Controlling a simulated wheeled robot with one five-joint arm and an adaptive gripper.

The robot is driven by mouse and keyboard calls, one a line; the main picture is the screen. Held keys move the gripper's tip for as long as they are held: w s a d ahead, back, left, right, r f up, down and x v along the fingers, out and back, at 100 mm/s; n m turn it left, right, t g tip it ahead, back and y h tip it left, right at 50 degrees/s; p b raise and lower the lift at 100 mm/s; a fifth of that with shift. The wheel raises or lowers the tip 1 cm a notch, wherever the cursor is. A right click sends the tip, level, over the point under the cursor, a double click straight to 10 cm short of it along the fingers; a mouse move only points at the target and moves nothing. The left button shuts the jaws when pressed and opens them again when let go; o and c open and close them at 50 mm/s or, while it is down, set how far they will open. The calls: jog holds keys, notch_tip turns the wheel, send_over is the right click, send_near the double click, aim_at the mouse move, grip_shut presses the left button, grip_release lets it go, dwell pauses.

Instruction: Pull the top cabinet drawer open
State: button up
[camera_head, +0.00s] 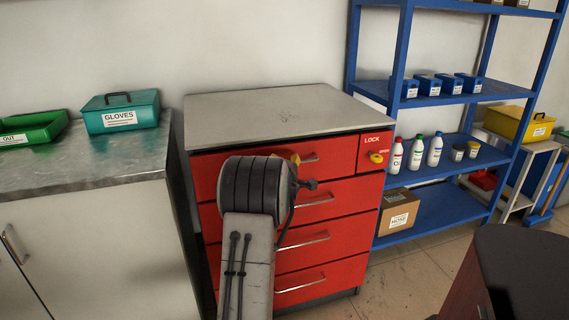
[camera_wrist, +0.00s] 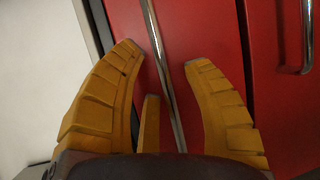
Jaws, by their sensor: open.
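The red cabinet (camera_head: 345,205) stands in the middle of the head view under a grey top, with several drawers stacked in it. The top drawer (camera_head: 338,153) looks closed, its front flush with the others. Its metal handle (camera_head: 318,157) shows just right of my arm. My gripper (camera_wrist: 163,56) is open in the wrist view, with yellow fingers on either side of a metal bar handle (camera_wrist: 160,62). The fingers stand apart from the bar. In the head view my arm hides most of the gripper; only a bit of yellow shows near the top drawer.
A lock panel with a yellow knob (camera_head: 377,157) is right of the top drawer. A grey-topped counter (camera_head: 90,160) with a teal gloves box (camera_head: 121,112) stands at left. A blue shelf rack (camera_head: 440,205) stands at right. A dark round-topped object (camera_head: 520,265) occupies the front right.

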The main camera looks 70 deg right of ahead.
jog(key=shift+w+d+f, duration=0.15)
jog(key=shift+d, duration=0.4)
grip_shut()
dwell(0.4)
